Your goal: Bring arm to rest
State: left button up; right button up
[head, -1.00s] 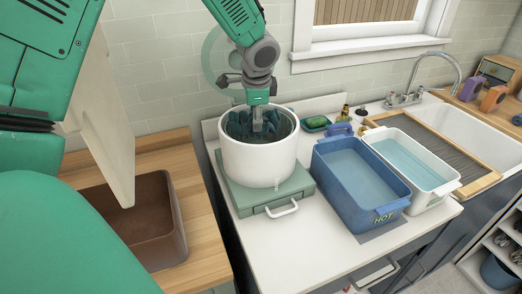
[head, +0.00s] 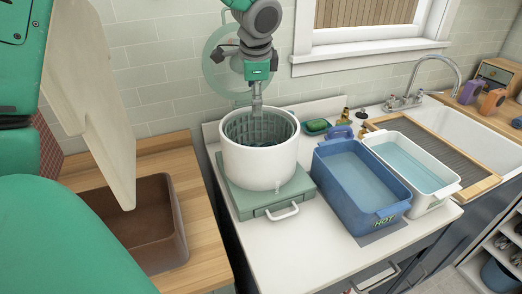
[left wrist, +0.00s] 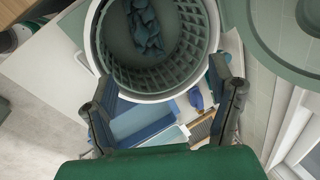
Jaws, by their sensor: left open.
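My left gripper (head: 256,108) points down above the white round tub (head: 260,165), its fingertips near the tub's back rim. In the left wrist view, the two fingers of my left gripper (left wrist: 165,85) are spread apart with nothing between them. A crumpled dark blue cloth (left wrist: 147,28) lies on the bottom of the ribbed tub in that view. In the head view the cloth is mostly hidden inside the tub. My right gripper is not in view.
A round green lid (head: 216,62) stands behind the tub. A blue HOT basin (head: 328,185) and a white basin (head: 444,190), both with water, stand at the right. A brown bin (head: 180,225) and a pale upright panel (head: 95,110) are at the left. The front counter is clear.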

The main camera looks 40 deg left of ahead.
pick_arm(q)
jog(key=r, duration=0.3)
jog(key=shift+s+a+r, duration=0.1)
jog(key=shift+s+a, duration=0.05)
jog(key=shift+s, duration=0.2)
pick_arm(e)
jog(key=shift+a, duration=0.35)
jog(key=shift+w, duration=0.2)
pick_arm(q)
jog(key=shift+d, duration=0.35)
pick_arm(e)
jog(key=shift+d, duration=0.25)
